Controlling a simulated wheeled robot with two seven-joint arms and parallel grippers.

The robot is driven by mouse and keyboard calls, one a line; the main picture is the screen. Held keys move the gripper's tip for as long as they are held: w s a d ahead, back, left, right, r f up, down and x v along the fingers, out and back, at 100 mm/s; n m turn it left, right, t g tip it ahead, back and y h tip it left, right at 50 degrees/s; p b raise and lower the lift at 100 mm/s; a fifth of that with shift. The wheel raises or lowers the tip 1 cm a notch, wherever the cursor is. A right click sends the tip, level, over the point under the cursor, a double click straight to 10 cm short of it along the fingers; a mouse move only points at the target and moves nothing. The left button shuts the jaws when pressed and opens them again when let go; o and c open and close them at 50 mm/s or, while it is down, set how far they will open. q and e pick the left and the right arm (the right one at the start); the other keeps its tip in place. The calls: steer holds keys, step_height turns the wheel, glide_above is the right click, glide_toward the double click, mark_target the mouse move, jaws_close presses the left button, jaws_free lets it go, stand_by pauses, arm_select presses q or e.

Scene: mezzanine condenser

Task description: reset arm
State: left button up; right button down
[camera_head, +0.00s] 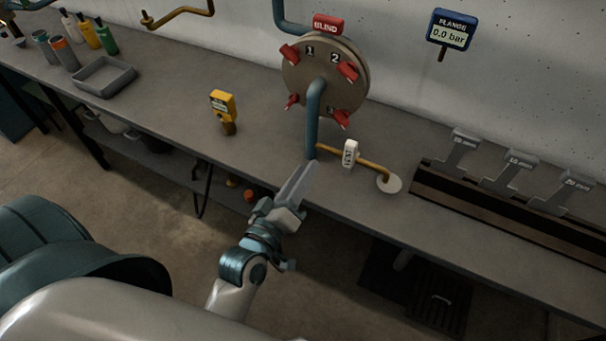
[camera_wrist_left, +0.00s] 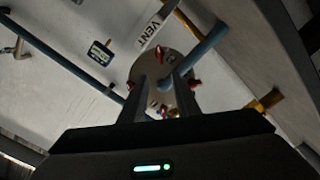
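My left gripper (camera_head: 308,170) is in the middle of the head view, in front of the bench's front edge, with its fingers pointing up toward the blind flange. In the left wrist view its two fingers (camera_wrist_left: 162,82) stand apart with an empty gap between them. It holds nothing. The round blind flange (camera_head: 325,78) with red clamps is beyond the fingertips, and it also shows in the left wrist view (camera_wrist_left: 162,70). My right gripper is in neither view.
The grey bench (camera_head: 180,90) runs across the view. A yellow handheld device (camera_head: 223,104) stands left, a slotted rack with wrenches (camera_head: 510,205) right. A grey tray (camera_head: 105,77) sits far left.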

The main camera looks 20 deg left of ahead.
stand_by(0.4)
arm_select(q)
steer(key=s+d+f+m+g+h, duration=0.2)
steer(key=s+d+f+m+g, duration=0.1)
steer(key=s+f+m+g, duration=0.75)
steer(key=s+a+f+g+y, duration=0.1)
steer(key=s+a+f+g, duration=0.15)
steer(key=s, duration=0.35)
steer(key=s+a+f+g+y, duration=0.1)
steer(key=s+a+f, duration=0.2)
steer(key=s+f, duration=0.15)
step_height(320, 180, down, 29)
steer(key=s+m+g+b, duration=0.1)
steer(key=s+g, duration=0.1)
steer(key=s+a+f+g, duration=0.1)
steer(key=s+a+f, duration=0.1)
steer(key=s+f, duration=1.6)
steer(key=shift+a+f+y+b, duration=0.3)
steer(key=shift+a+f+b, duration=0.05)
steer(key=shift+a+b, duration=0.1)
